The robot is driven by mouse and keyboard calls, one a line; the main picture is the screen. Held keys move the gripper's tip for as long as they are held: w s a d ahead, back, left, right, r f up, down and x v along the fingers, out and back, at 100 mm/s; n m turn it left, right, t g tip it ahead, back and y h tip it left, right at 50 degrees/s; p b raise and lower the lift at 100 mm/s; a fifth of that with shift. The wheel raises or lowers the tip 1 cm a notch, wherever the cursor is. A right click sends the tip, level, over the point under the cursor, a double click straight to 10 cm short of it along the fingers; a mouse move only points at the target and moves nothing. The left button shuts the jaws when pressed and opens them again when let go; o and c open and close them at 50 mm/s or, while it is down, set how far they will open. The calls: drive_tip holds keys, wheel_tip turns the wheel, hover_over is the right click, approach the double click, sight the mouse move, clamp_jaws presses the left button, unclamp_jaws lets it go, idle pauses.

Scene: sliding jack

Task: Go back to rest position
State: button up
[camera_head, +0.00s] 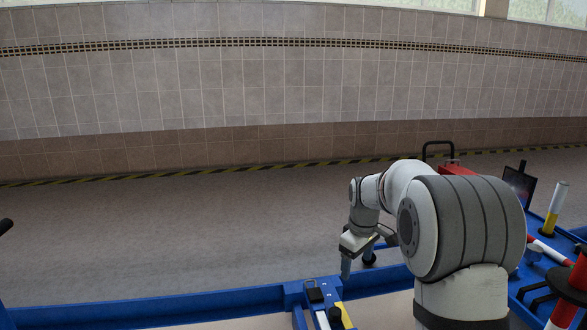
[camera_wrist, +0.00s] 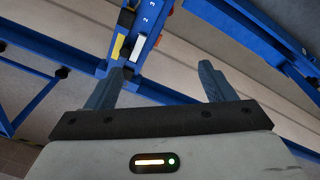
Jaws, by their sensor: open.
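My gripper (camera_wrist: 161,78) is open in the wrist view, its two dark fingers spread wide with nothing held between them. In the head view my gripper (camera_head: 345,268) hangs below my wrist, fingers pointing down, close above the blue rail. The blue jack part (camera_head: 312,286) lies just below and left of the gripper, with black, yellow and white pieces on it. In the wrist view the blue jack bar (camera_wrist: 122,27) shows beyond the left finger, with a yellow block, a white block and the numbers 2 and 3. Contact between gripper and jack is not visible.
A long blue beam (camera_head: 190,304) runs along the bottom. At right are a yellow-white post (camera_head: 555,208), a red-white post (camera_head: 573,280) and a dark screen (camera_head: 519,183). The grey floor (camera_head: 200,225) beyond the beam is clear up to the tiled wall.

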drive_tip(key=s+r+m+p, duration=0.2)
drive_tip(key=s+r+p, duration=0.3)
drive_tip(key=s, duration=0.5)
drive_tip(key=s+a+r+m+t+p, duration=0.1)
drive_tip(key=s+r+m+p, duration=0.2)
drive_tip(key=s+r+p, duration=0.3)
drive_tip(key=s+r+m+p, duration=0.3)
drive_tip(key=s+r, duration=0.6)
drive_tip(key=s, duration=0.6)
drive_tip(key=shift+a+r+p, duration=0.15)
drive_tip(key=shift+r+p, duration=0.25)
drive_tip(key=shift+p, duration=0.8)
drive_tip(key=shift+s+f+m, duration=0.15)
drive_tip(key=shift+s+m, duration=0.1)
drive_tip(key=shift+m, duration=0.05)
drive_tip(key=shift+c, duration=0.3)
